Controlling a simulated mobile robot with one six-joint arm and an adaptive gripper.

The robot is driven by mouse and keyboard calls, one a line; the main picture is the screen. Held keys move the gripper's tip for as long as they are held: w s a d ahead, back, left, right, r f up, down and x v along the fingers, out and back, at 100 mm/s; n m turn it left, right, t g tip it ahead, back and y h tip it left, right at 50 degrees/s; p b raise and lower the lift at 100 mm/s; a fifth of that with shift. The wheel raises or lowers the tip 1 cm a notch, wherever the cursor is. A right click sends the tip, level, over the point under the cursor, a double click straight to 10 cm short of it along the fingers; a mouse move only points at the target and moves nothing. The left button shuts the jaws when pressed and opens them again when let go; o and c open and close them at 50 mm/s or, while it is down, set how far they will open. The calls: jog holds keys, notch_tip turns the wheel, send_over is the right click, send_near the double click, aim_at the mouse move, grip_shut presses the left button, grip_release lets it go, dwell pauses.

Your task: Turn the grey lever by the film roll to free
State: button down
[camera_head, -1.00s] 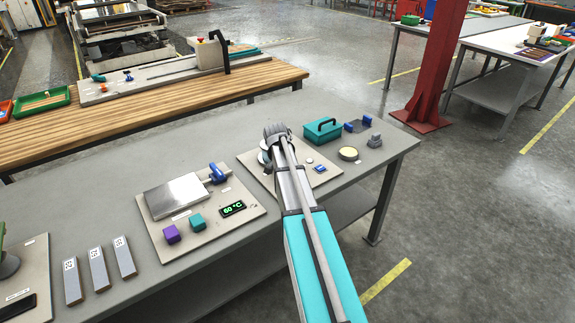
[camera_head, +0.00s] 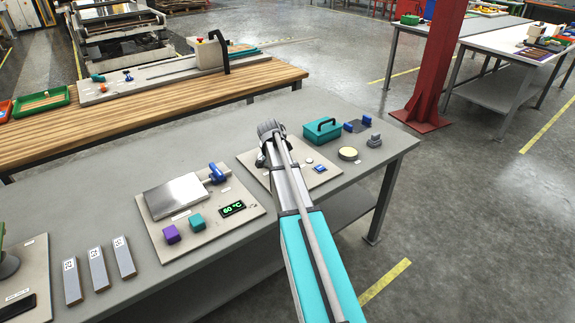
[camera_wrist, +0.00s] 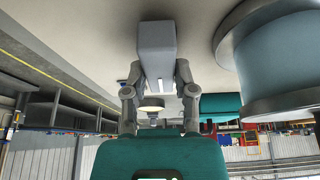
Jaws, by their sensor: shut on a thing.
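In the wrist view, the grey lever (camera_wrist: 156,48) is a plain block standing between the two fingers of my gripper (camera_wrist: 157,82). The fingers are shut on its sides. The film roll (camera_wrist: 270,62), a pale blue cylinder with grey end flanges, stands close to the right of the lever, apart from the fingers. In the head view, my gripper (camera_head: 268,148) is over the beige board (camera_head: 250,163) on the grey table. My arm and gripper hide the lever and most or all of the roll there.
Right of my arm are a blue button (camera_head: 320,168), a teal box (camera_head: 322,131), a cream disc (camera_head: 348,153) and a grey knobbed piece (camera_head: 374,140). To the left is a press board with a metal plate (camera_head: 176,195) and a 60 °C display (camera_head: 232,208).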

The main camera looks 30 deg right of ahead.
jog(key=shift+c, duration=2.1)
grip_release()
jog(key=shift+n, duration=0.4)
